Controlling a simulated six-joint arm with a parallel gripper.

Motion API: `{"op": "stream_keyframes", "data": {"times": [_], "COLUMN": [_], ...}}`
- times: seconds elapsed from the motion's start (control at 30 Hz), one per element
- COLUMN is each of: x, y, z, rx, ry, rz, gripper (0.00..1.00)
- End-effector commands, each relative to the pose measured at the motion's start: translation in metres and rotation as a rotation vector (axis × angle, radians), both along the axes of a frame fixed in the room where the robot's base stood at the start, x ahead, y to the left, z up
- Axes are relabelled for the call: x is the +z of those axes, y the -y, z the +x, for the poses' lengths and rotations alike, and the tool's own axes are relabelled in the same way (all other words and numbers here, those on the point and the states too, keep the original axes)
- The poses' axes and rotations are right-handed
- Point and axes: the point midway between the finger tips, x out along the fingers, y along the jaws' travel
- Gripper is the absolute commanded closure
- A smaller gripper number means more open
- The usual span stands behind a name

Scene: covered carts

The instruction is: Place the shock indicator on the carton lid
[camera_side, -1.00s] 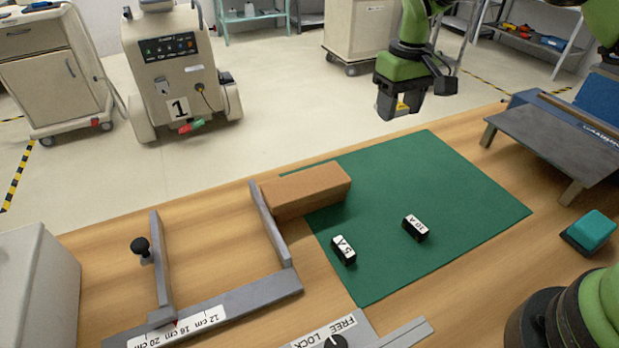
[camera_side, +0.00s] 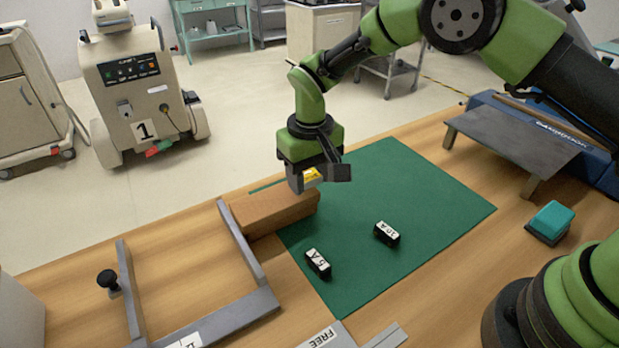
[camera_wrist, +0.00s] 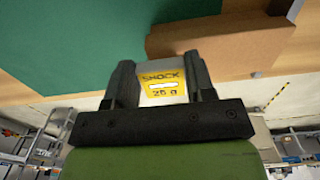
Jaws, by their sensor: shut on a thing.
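The shock indicator (camera_wrist: 162,84) is a small block with a yellow label reading "SHOCK 25 g". My gripper (camera_wrist: 160,82) is shut on it, one finger on each side. In the side view my gripper (camera_side: 318,178) hangs just above or behind the right end of the brown carton (camera_side: 268,213), with the yellow label (camera_side: 312,173) showing between its fingers. The carton also shows in the wrist view (camera_wrist: 235,40), above and to the right of the indicator. The indicator looks held clear of the lid, but the exact height cannot be told.
The carton lies partly on a green mat (camera_side: 400,200), by a grey frame (camera_side: 245,245) with a black knob. Two black blocks, labelled 5 A (camera_side: 318,263) and 10 A (camera_side: 387,233), sit on the mat. A grey raised plate (camera_side: 520,140) and teal block (camera_side: 550,220) stand right.

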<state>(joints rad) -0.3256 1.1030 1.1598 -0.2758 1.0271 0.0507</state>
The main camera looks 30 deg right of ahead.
Motion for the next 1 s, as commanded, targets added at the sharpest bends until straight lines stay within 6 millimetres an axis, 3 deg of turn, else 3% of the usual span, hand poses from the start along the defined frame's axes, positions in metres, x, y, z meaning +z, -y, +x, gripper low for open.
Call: {"op": "stream_keyframes", "data": {"times": [0.1,0.47,0.5,0.57,0.87,1.0], "x": [-0.010,-0.013,-0.012,-0.012,-0.011,0.002], "y": [0.000,0.000,0.000,0.000,0.000,0.000], "z": [0.000,0.000,0.000,0.000,0.000,0.001], "rx": [-0.001,-0.001,-0.001,-0.001,-0.001,0.000], "ry": [0.000,0.000,0.001,0.001,0.001,0.004], "rz": [0.001,0.000,0.001,0.001,0.001,0.001], "gripper": [0.72,0.72,0.41,0.27,0.25,0.25]}}
